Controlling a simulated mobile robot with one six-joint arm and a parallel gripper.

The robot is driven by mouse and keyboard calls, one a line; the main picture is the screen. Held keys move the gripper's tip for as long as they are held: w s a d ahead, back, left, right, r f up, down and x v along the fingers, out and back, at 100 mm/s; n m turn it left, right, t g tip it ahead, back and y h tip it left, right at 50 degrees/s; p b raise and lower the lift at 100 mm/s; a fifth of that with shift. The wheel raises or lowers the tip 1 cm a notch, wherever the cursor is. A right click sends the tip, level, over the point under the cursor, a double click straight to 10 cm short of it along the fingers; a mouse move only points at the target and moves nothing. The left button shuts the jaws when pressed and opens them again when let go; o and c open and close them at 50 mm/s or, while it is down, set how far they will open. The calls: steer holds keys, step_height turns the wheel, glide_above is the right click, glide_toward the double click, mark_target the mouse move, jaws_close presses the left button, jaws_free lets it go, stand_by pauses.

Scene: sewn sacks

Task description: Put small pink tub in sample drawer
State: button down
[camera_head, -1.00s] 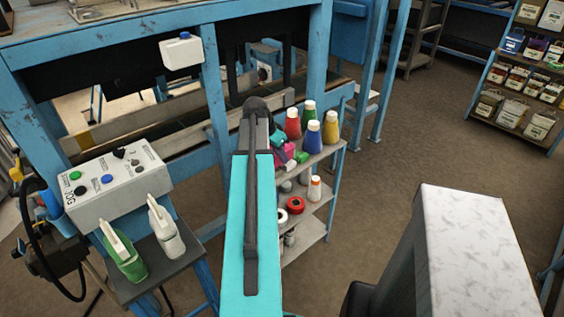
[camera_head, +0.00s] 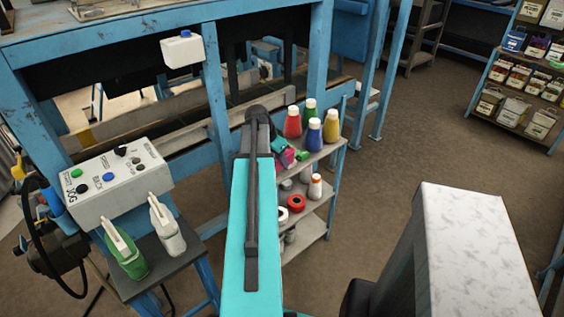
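A small pink object (camera_head: 287,157), which may be the pink tub, shows at the left end of the top shelf of a grey shelf cart, just right of my cyan arm. It is partly covered, so I cannot tell whether it rests on the shelf or is held. A small teal piece (camera_head: 278,146) touches or overlaps it from above and looks like the end of my arm. The fingers cannot be made out. My arm hides part of the shelf. I cannot make out a sample drawer.
Red (camera_head: 292,122), green, blue (camera_head: 314,135) and yellow bottles stand on the cart's top shelf, beside a small green item (camera_head: 302,156). A button box (camera_head: 118,184) and two spray bottles stand at left. A marbled block (camera_head: 478,250) is at right. Brown floor lies open beyond the cart.

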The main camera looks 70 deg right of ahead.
steer(key=c, duration=2.5)
jaws_free()
steer(key=shift+f, duration=0.1)
steer(key=o, duration=0.5)
steer(key=shift+r, duration=0.3)
steer(key=shift+b+v, duration=0.5)
steer(key=shift+v, duration=1)
steer(key=b+v, duration=0.2)
steer(key=v, duration=0.8)
steer(key=shift+r, duration=0.35)
steer(key=shift+w, duration=0.15)
